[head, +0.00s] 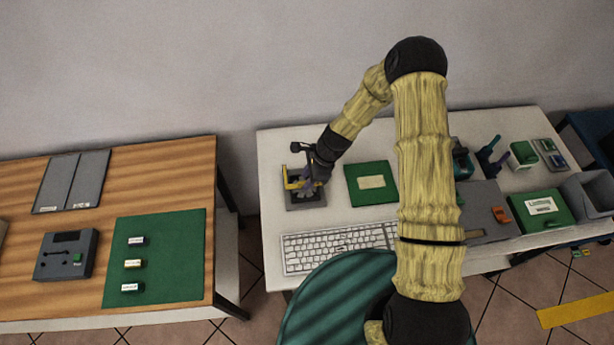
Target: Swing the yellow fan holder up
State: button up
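The yellow fan holder (287,177) shows as a thin yellow bracket standing up at the left side of a small grey unit (307,204) on the white table. My gripper (312,176) is at the unit, right beside the holder and partly over it. My black wrist hides part of the unit and of the holder. A purplish-grey part shows between my gripper and the unit. The view is too small to tell whether my fingers touch the holder or how far apart they are.
A keyboard (338,245) lies in front of the unit, and a green board (371,183) lies to its right. A teal chair back (340,300) stands at the table's front edge. A wooden table (160,185) with a green mat (180,255) is at the left.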

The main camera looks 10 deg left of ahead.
jog(key=shift+a+f, duration=0.15)
jog(key=shift+f, duration=0.1)
grip_shut()
